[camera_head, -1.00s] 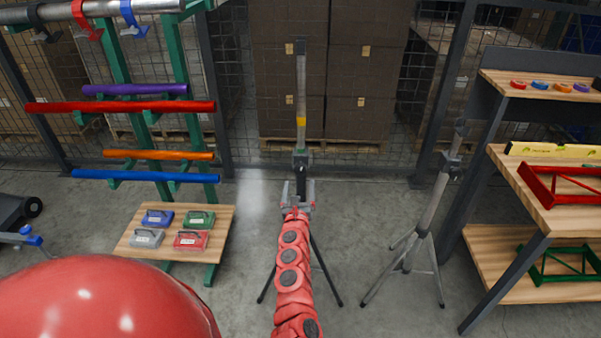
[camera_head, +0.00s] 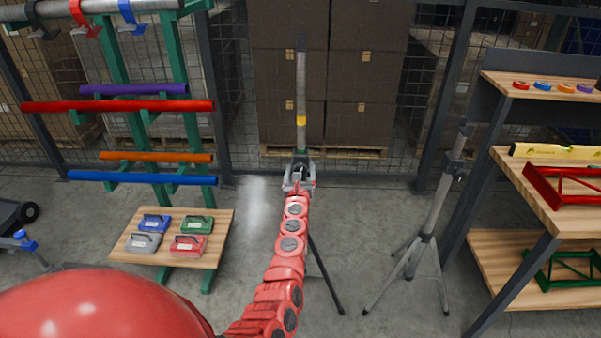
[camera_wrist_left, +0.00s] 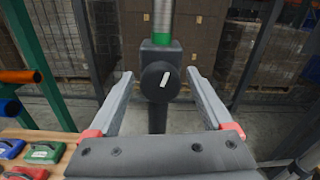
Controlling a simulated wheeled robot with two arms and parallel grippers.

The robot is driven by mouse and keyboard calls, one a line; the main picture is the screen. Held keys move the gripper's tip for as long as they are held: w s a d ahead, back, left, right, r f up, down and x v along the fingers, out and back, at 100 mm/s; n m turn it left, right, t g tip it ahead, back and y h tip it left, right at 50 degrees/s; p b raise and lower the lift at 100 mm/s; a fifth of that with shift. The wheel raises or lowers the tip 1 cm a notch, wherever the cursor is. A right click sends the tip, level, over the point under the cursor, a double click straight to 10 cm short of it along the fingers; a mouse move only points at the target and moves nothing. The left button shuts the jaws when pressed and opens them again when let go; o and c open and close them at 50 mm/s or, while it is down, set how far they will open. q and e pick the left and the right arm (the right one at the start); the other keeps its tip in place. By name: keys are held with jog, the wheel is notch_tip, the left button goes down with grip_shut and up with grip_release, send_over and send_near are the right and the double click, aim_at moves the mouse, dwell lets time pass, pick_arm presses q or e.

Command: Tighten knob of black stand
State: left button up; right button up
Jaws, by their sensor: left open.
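The black stand (camera_head: 301,90) stands upright in the middle of the head view, with a grey pole, a yellow band and black legs. Its black round knob (camera_wrist_left: 156,82), with a white mark, faces the left wrist camera on a black collar below a green ring. My left gripper (camera_head: 299,180) is in front of the collar and hides it in the head view. In the left wrist view my left gripper (camera_wrist_left: 160,76) is open, with one finger on each side of the knob and visible gaps to it. My right gripper is not in view.
A grey tripod stand (camera_head: 435,205) stands to the right. Beyond it is a wooden shelf unit (camera_head: 500,260) with red and green frames. At left are a green rack with coloured tubes and a low wooden table (camera_head: 215,250) with small cases. A mesh fence is behind.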

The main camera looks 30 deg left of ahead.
pick_arm(q)
grip_shut()
dwell(0.3)
